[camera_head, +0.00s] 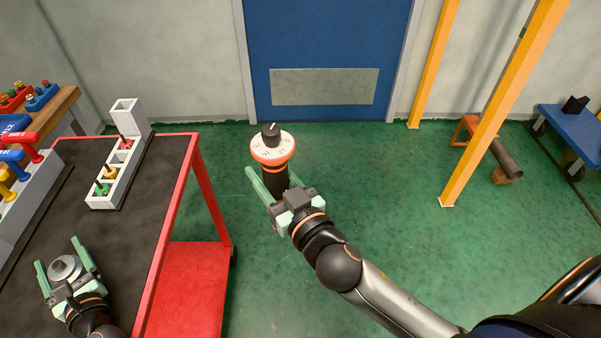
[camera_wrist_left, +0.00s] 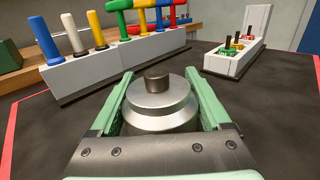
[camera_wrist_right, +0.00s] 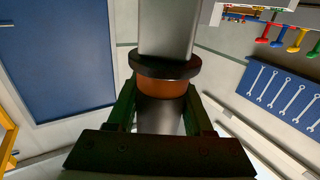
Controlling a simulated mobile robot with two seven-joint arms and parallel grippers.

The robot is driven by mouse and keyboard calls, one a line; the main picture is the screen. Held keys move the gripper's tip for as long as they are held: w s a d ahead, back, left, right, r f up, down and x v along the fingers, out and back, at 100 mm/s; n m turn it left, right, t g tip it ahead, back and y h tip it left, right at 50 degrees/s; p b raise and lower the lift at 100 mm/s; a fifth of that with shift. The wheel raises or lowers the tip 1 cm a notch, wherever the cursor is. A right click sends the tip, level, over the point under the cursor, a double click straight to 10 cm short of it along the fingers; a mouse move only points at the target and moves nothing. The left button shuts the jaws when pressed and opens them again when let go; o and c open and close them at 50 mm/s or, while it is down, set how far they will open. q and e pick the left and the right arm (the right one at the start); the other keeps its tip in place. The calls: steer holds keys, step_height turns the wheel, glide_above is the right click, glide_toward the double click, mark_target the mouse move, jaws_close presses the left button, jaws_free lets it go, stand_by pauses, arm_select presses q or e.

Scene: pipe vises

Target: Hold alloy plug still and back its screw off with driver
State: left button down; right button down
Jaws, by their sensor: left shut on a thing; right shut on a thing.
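The alloy plug (camera_head: 66,267), a round silver stepped piece with a dark screw head (camera_wrist_left: 157,79) on top, is upright over the black cart top. My left gripper (camera_head: 59,253) is shut on the plug, with a green finger on each side. My right gripper (camera_head: 272,181) is shut on the driver (camera_head: 272,148), which has a black body, an orange-rimmed white dial and a black knob on top. The driver is held over open floor right of the cart, well apart from the plug. In the right wrist view the driver's orange band (camera_wrist_right: 162,88) sits between the fingers.
The red-framed cart (camera_head: 168,200) bears a white holder (camera_head: 108,192) with coloured pieces and a rack (camera_head: 35,190) of coloured handles. The green floor (camera_head: 340,190) ahead is clear. A yellow post (camera_head: 497,110) and a blue trolley (camera_head: 575,130) stand to the right, a blue door (camera_head: 325,40) behind.

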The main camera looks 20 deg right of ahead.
steer(key=w+a+r+n+g+y, duration=0.1)
steer(key=w+a+r+n+y, duration=0.2)
steer(key=a, duration=0.6)
steer(key=w+a+r+n+g+y, duration=0.1)
steer(key=w+a+r+n+y, duration=0.2)
steer(key=a, duration=0.7)
steer(key=s+a+r+n+g+y, duration=0.1)
steer(key=a+r+n+g+y, duration=0.1)
steer(key=a, duration=1)
steer(key=s+a+r+n+g+y, duration=0.2)
steer(key=a+r+g+y, duration=0.2)
steer(key=a, duration=0.8)
step_height(320, 180, up, 3)
steer(key=shift+a+f+g+y, duration=0.2)
steer(key=shift+a+g+y, duration=0.2)
steer(key=shift+y, duration=0.1)
steer(key=shift+d, duration=0.1)
steer(key=shift+f, duration=2.3)
steer(key=shift+f, duration=0.1)
steer(key=shift+f, duration=0.3)
steer(key=shift+f, duration=0.35)
